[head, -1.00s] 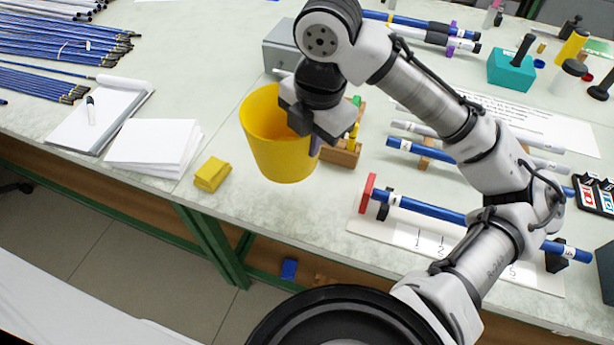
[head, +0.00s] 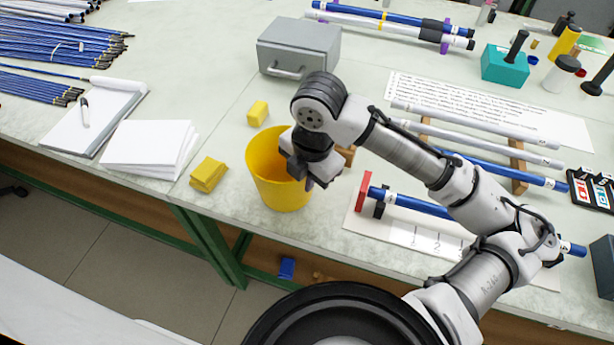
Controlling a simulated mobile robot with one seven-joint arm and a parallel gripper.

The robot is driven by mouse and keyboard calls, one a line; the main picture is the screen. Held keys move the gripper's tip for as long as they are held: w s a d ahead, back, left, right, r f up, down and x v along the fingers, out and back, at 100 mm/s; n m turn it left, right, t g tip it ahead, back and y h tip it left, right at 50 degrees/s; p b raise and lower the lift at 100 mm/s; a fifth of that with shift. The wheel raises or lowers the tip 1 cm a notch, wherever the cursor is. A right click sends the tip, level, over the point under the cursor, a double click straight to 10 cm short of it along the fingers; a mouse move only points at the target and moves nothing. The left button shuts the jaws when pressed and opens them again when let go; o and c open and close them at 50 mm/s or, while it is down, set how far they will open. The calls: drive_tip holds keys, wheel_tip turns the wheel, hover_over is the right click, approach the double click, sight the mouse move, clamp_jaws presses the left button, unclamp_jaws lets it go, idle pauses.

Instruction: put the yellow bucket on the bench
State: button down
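The yellow bucket (head: 275,185) is upright at the front part of the bench (head: 235,125), right of the folded yellow cloth. Its base looks to be on or just above the bench top; I cannot tell which. My gripper (head: 303,178) is at the bucket's right rim, pointing down. The fingers seem to straddle the bucket wall, but they are partly hidden, so whether they grip it is not clear.
A folded yellow cloth (head: 208,174) and white paper (head: 148,148) lie left of the bucket. A small yellow block (head: 258,113) and a grey box (head: 298,48) stand behind it. A blue rod (head: 415,203) with a red end piece (head: 363,192) lies close on the right.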

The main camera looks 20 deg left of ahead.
drive_tip(key=shift+f, duration=0.15)
drive_tip(key=c, duration=1.7)
unclamp_jaws()
drive_tip(key=r, duration=0.8)
drive_tip(key=d+r, duration=0.1)
drive_tip(key=r, duration=0.3)
drive_tip(key=shift+s+d+r+b, duration=0.1)
drive_tip(key=shift+s+r+b, duration=0.05)
drive_tip(key=shift+s+b, duration=0.15)
